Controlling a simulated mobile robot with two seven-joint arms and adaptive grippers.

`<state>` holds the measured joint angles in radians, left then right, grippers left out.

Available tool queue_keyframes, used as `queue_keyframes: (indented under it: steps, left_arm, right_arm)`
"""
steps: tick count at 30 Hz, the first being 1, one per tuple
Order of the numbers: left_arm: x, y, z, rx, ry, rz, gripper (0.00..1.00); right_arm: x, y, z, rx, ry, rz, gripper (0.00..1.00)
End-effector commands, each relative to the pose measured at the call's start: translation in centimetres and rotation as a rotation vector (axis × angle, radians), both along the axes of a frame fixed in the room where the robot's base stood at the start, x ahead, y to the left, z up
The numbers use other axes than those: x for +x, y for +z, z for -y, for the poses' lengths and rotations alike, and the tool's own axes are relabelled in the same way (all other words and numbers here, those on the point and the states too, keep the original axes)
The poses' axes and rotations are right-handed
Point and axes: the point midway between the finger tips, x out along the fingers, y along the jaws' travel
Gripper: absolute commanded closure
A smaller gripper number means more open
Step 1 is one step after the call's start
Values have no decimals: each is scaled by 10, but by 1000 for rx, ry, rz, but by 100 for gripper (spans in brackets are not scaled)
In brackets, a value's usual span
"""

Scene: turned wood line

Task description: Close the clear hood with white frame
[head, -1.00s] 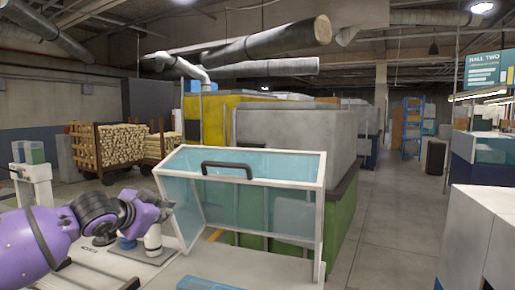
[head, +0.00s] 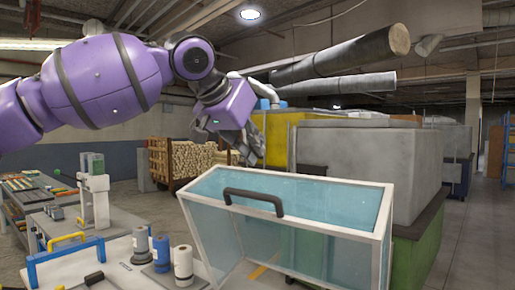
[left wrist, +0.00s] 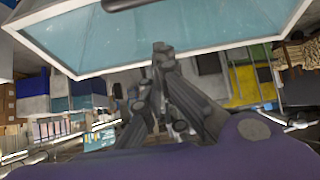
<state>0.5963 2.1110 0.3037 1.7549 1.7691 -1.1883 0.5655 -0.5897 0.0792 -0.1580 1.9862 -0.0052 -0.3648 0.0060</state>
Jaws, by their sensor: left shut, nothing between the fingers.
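The clear hood with white frame (head: 300,195) fills the lower middle of the head view. Its bluish panels are tilted, and its lower edge is cut off by the picture. A dark handle (head: 253,198) is on its upper panel. My left gripper (head: 250,155) is above and behind the hood's far left corner, with no visible contact. In the left wrist view, the gripper (left wrist: 158,75) has its dark fingers together and empty, near the hood's white frame edge (left wrist: 190,52). The handle (left wrist: 128,3) shows at that view's top edge. My right gripper is out of view.
A log cart (head: 180,158) is farther back. Grey and yellow machines (head: 370,165) stand behind the hood. Open floor (head: 470,240) lies to the right.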

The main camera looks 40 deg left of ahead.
Motion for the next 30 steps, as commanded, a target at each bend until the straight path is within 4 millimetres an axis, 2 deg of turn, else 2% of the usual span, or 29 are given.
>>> queue_keyframes:
  steps: [1, 4, 11, 13, 19, 25, 30]
  left_arm:
    - [10, -14, -2, 2, 3, -12, 100]
    - [25, -26, -3, 2, 3, -10, 100]
    - [50, -46, -4, 1, 0, -6, 100]
    - [38, -43, -3, -2, -3, 3, 100]
    - [20, -50, -2, -2, -2, 6, 100]
    - [14, -59, -1, 0, -1, 3, 100]
    - [15, -63, -1, 1, -1, 0, 100]
  right_arm:
    - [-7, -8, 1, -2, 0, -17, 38]
    - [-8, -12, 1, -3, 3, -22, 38]
    - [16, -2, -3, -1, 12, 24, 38]
    - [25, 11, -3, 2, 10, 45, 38]
    - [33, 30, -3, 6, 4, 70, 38]
    - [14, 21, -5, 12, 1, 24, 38]
    - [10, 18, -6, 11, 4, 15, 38]
